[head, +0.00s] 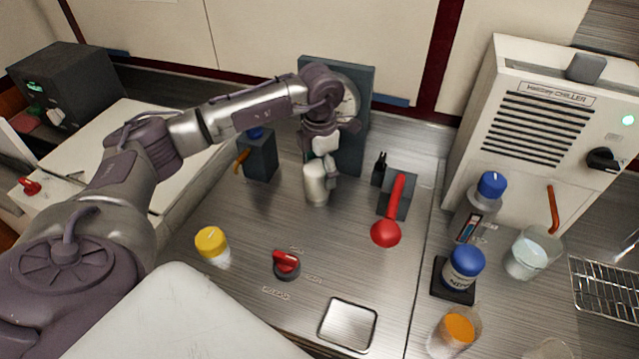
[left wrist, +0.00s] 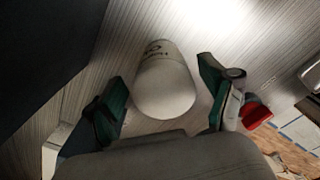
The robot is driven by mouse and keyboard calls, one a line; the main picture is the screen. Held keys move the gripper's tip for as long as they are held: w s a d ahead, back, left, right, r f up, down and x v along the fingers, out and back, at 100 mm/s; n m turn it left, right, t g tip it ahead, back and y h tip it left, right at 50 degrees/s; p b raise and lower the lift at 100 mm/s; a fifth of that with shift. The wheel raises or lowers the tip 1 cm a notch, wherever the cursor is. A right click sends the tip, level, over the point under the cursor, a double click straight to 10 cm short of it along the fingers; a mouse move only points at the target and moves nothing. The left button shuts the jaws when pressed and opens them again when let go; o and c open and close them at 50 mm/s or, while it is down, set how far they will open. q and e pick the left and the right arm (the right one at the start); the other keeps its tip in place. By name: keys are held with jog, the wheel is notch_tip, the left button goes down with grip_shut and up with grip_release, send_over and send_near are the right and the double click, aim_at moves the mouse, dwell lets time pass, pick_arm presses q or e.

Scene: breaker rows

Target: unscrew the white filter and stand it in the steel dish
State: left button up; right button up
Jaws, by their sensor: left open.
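The white filter (head: 317,186) hangs or stands upright in front of the dark upright panel (head: 352,130) at the back of the steel worktop. My left gripper (head: 323,172) is at its upper part in the head view. In the left wrist view the filter (left wrist: 165,82) lies between the two green-padded fingers of my left gripper (left wrist: 168,100), with gaps on both sides. The gripper is open. Whether the filter's lower end touches the worktop cannot be told. The square steel dish (head: 347,324) is empty, at the front of the worktop. My right gripper is not in view.
A red ladle-like tool (head: 387,231) rests on a dark block right of the filter. A red knob (head: 286,264) and a yellow-capped jar (head: 212,244) stand in front. Bottles (head: 464,268) and beakers (head: 532,252) crowd the right, by the chiller (head: 540,120). The worktop between filter and dish is mostly clear.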

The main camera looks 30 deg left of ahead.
pick_arm(q)
jog(key=m, duration=0.1)
jog(key=m+b, duration=0.1)
jog(key=m, duration=0.1)
jog(key=shift+s+a+f, duration=0.1)
jog(key=shift+s, duration=0.2)
jog(key=shift+a+m+b, duration=0.1)
jog(key=shift+m+b, duration=0.25)
jog(key=shift+m, duration=0.65)
jog(key=m+b, duration=0.1)
jog(key=m, duration=0.1)
jog(key=shift+m, duration=1.5)
jog(key=shift+s, duration=0.1)
